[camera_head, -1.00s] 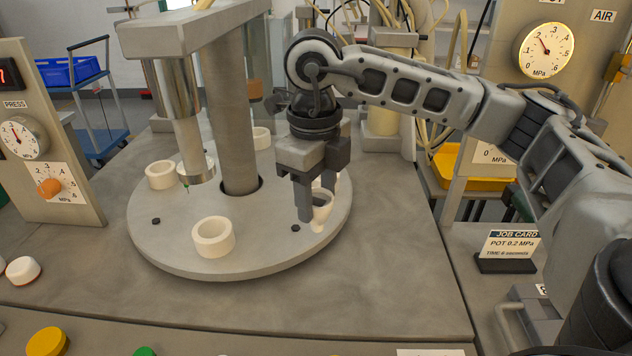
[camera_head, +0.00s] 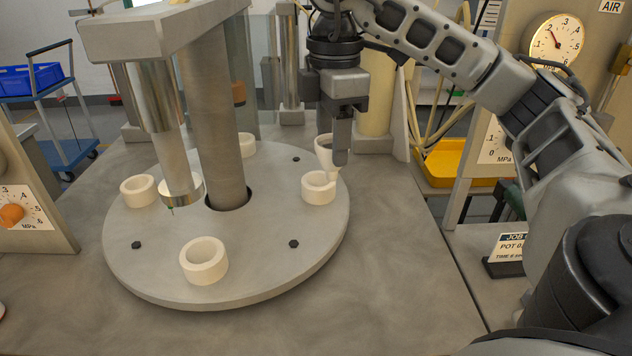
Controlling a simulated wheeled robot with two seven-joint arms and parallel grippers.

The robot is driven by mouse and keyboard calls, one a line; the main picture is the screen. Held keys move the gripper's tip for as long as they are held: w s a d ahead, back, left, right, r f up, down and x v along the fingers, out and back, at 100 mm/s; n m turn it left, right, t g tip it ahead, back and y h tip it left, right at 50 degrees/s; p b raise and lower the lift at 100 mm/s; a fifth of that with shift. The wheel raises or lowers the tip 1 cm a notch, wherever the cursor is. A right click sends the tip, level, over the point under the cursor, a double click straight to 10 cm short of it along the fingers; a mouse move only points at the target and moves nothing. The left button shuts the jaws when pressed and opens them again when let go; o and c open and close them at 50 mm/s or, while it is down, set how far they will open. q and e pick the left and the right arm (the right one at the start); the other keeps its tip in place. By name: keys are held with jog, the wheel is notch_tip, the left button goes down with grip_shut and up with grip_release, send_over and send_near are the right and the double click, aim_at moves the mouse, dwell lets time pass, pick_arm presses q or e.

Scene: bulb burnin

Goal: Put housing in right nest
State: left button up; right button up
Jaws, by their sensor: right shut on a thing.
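The housing (camera_head: 324,150) is a small cream-white cup with a narrower lower end. My right gripper (camera_head: 341,153) points down and is shut on it, at the right of the round turntable (camera_head: 260,258). The right nest (camera_head: 318,190) is a short white ring on the turntable. The housing is upright above this nest, and its lower end overlaps the right part of the nest's opening. I cannot tell whether that end is inside the ring. My left gripper is not in view.
Other white ring nests stand at the front (camera_head: 204,262), left (camera_head: 138,191) and back of the turntable. A thick grey column (camera_head: 219,120) rises from its middle, with a metal press cylinder (camera_head: 181,188) hanging beside it. A yellow tray (camera_head: 461,163) lies beyond the right edge.

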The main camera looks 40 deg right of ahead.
jog(key=shift+w+d+f+b, duration=0.15)
jog(key=shift+w+d+f, duration=1.05)
jog(key=shift+w+f, duration=0.75)
jog(key=shift+w+d+f+b, duration=0.1)
jog(key=shift+w+d+f, duration=1.3)
jog(key=shift+f, duration=0.85)
jog(key=shift+w+d+f+b, duration=0.15)
jog(key=shift+w+d+f, duration=0.8)
jog(key=shift+w+f, duration=1.1)
jog(key=shift+f, duration=0.1)
jog(key=shift+s+f, duration=0.1)
jog(key=o, duration=0.9)
jog(key=shift+o, duration=0.2)
